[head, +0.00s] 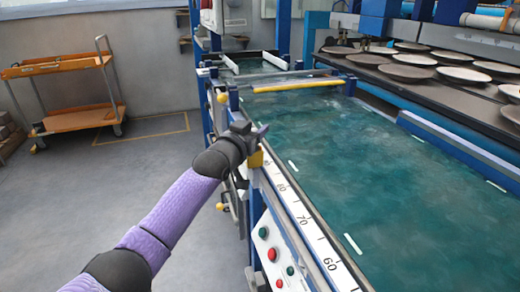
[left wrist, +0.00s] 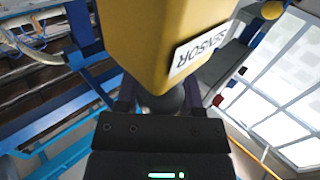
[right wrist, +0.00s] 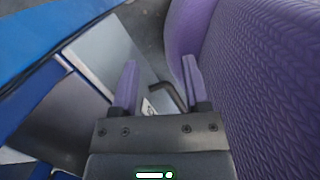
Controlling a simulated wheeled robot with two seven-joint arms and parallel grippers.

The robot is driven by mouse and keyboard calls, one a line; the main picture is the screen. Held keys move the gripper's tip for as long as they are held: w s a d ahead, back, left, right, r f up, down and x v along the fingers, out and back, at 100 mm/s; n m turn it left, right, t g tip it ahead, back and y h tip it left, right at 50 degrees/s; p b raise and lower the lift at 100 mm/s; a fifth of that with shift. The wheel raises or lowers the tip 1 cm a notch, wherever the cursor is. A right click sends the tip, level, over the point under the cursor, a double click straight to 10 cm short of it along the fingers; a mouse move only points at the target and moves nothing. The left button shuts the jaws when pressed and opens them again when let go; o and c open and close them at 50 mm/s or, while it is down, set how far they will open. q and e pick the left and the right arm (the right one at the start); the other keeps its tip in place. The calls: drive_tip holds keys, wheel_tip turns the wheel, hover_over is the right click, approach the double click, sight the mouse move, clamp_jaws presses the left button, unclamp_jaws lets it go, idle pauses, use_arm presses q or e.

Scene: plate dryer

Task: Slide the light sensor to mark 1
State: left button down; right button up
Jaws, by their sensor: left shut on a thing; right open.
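The yellow light sensor (head: 256,159) sits at the white ruler strip (head: 301,213) along the near side of the green belt, close to the ruler's far part. My left gripper (head: 257,136) is shut on it. In the left wrist view the sensor (left wrist: 180,35) fills the upper middle, with a label reading SENSOR, and its lower end is between my left fingers (left wrist: 162,98). The ruler shows 80, 70 and 60, growing smaller toward me. I cannot make out which place is mark 1. My right gripper (right wrist: 160,78) is open and empty, seen only in the right wrist view.
The green belt (head: 350,150) beside the ruler is bare but for white dashes. A panel with red and green buttons (head: 272,254) is below the ruler. A yellow bar (head: 298,87) crosses the far belt. Plates (head: 408,72) lie at right. An orange cart (head: 80,118) stands at left.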

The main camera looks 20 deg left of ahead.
use_arm(q)
drive_tip(key=shift+w+a+r+b, duration=0.15)
drive_tip(key=shift+w+a+b, duration=0.4)
drive_tip(key=shift+w+b, duration=0.25)
use_arm(e)
drive_tip(key=shift+s+d+f, duration=0.1)
drive_tip(key=shift+s+f, duration=0.25)
drive_tip(key=shift+f, duration=0.25)
drive_tip(key=shift+s+f, duration=0.35)
drive_tip(key=shift+f, duration=0.2)
use_arm(q)
drive_tip(key=c, duration=0.6)
unclamp_jaws()
drive_tip(key=o, duration=0.4)
drive_tip(key=shift+w, duration=0.1)
use_arm(e)
drive_tip(key=shift+w+a, duration=0.1)
drive_tip(key=shift+a, duration=0.25)
drive_tip(key=shift+w, duration=0.1)
